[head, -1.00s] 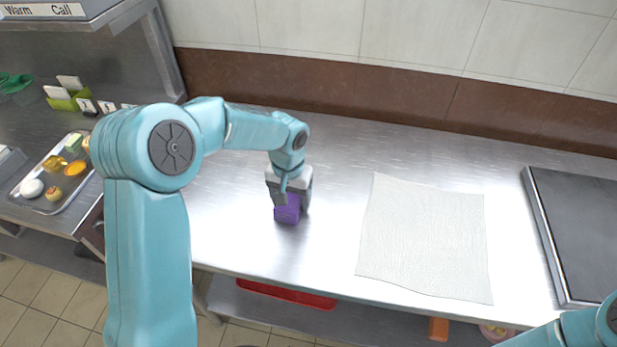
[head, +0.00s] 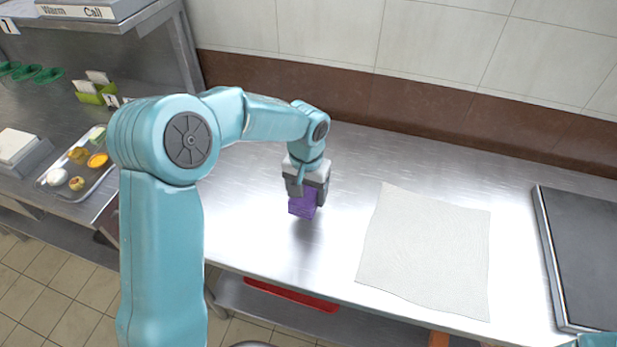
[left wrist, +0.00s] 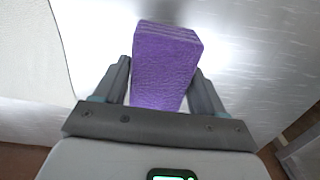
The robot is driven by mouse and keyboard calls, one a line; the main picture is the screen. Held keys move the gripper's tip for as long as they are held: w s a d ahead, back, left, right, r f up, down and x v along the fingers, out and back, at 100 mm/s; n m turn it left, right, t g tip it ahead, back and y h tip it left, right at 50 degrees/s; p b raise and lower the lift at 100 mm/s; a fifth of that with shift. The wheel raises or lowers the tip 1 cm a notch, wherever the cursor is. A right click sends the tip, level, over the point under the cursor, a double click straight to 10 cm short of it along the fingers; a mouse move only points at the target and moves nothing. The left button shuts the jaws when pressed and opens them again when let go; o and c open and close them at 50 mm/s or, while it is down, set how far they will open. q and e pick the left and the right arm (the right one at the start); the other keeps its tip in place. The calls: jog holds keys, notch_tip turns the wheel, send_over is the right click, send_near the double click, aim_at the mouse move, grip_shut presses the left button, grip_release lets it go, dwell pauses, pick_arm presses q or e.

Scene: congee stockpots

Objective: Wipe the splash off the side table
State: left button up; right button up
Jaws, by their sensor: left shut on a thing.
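My left gripper (head: 307,187) is shut on a purple sponge-like block (head: 303,204) over the steel side table (head: 250,245). The block's lower end is at or close to the table top; I cannot tell whether it touches. In the left wrist view the block (left wrist: 165,65) sits between both fingers of the left gripper (left wrist: 160,85), with bare steel around it. No splash shows on the visible table top; any under the block or arm is hidden. My right gripper is not in view.
A white cloth (head: 425,250) lies flat right of the block. A dark flat plate (head: 590,255) is at the right end. A food tray (head: 85,170) stands on the counter at left. A red tray (head: 290,294) is on the shelf below. Bare steel lies behind the cloth.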

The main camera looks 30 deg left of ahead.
pick_arm(q)
notch_tip(320, 180, up, 2)
jog(key=shift+s+r+p, duration=0.1)
jog(key=shift+p, duration=0.4)
jog(key=shift+r+p, duration=0.35)
jog(key=shift+r, duration=0.2)
